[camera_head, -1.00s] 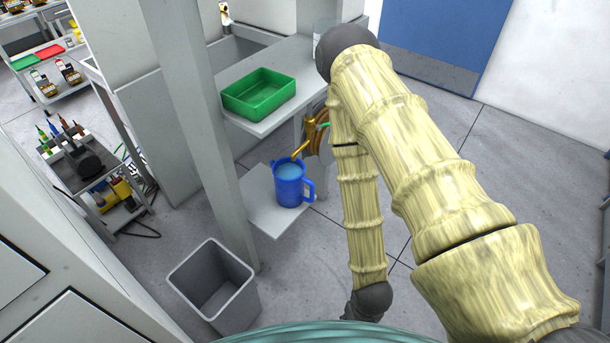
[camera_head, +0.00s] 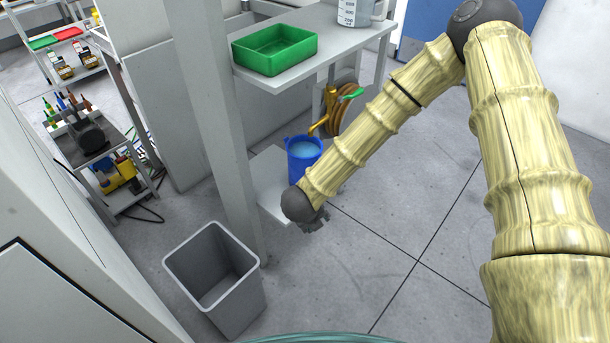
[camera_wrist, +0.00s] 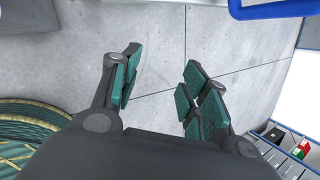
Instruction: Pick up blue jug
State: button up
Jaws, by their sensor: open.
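The blue jug (camera_head: 301,158) stands upright on a low white shelf (camera_head: 266,182), with a pale blue surface showing inside it. A brass tap (camera_head: 320,122) is just above its rim. My forearm hides the jug's right side in the head view. In the wrist view a blue bar, likely the jug's handle (camera_wrist: 268,11), shows at the top right edge. My gripper (camera_wrist: 158,84) is open and empty, with bare floor between its fingers. In the head view my gripper (camera_head: 314,222) is mostly hidden behind the wrist, in front of and below the jug.
A green tray (camera_head: 274,52) and a clear measuring jug (camera_head: 358,12) stand on the upper shelf above the blue jug. A grey bin (camera_head: 213,277) is at the lower left. A white post (camera_head: 212,120) rises left of the shelf. Floor to the right is clear.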

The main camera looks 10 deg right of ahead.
jog(key=w+r+m+g+b, duration=0.1)
jog(key=w+r+m+b, duration=0.5)
jog(key=m, duration=0.7)
jog(key=w+d+f+b, duration=0.1)
jog(key=w+d+f, duration=0.3)
jog(key=w+d, duration=0.5)
jog(key=shift+w+d+f+g, duration=0.15)
jog(key=shift+w+d+g, duration=0.2)
jog(key=shift+w, duration=0.35)
grip_shut()
